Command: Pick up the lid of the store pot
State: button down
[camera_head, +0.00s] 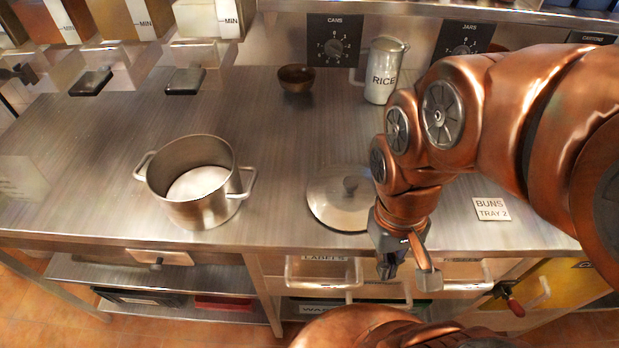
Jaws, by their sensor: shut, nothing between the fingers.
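The store pot (197,182) stands open on the steel counter at centre left, upright, with two side handles and an empty-looking inside. Its round pale metal lid (328,204) lies flat on the counter to the right of the pot, with a dark knob (350,184) on top. My arm hides part of the lid's right edge. My gripper (407,273) is shut and empty. In the picture it is to the right of the lid and lower, by the counter's front edge, apart from the lid.
A white RICE canister (384,70) and a small brown bowl (296,78) stand at the back. A "BUNS TRAY 2" card (491,208) lies at the right. Drawers with handles (322,273) are below the front edge. The counter between bowl and lid is clear.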

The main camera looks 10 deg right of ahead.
aim_at(342, 196)
jog(key=z, duration=0.5)
jog(key=k, duration=0.65)
jog(key=u, duration=1.2)
jog(key=i, duration=0.5)
jog(key=u, duration=0.05)
